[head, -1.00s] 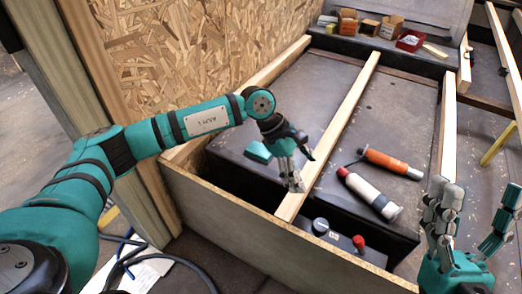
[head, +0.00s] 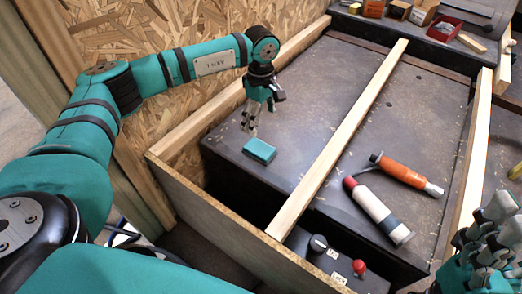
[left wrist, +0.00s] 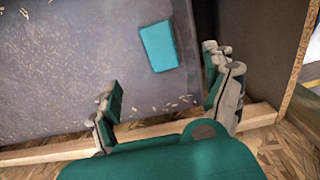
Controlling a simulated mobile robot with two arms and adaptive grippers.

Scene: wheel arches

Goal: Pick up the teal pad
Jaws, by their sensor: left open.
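The teal pad (head: 259,151) is a small flat block lying on the dark grey panel, left of the middle wooden bar. It also shows in the left wrist view (left wrist: 159,46), ahead of the gap between my left fingers and nearer the right one. My left gripper (head: 251,128) points down just behind the pad in the head view. In the left wrist view the left gripper (left wrist: 165,93) is open, with nothing between its fingers. My right gripper (head: 492,232) is at the lower right edge of the head view, partly cut off; its jaws are unclear.
A wooden bar (head: 345,130) crosses the panel right of the pad. An orange tool (head: 402,173) and a white-and-red cylinder (head: 378,210) lie beyond it. An OSB wall (head: 190,60) stands behind my left arm. A board edge (head: 215,213) runs in front.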

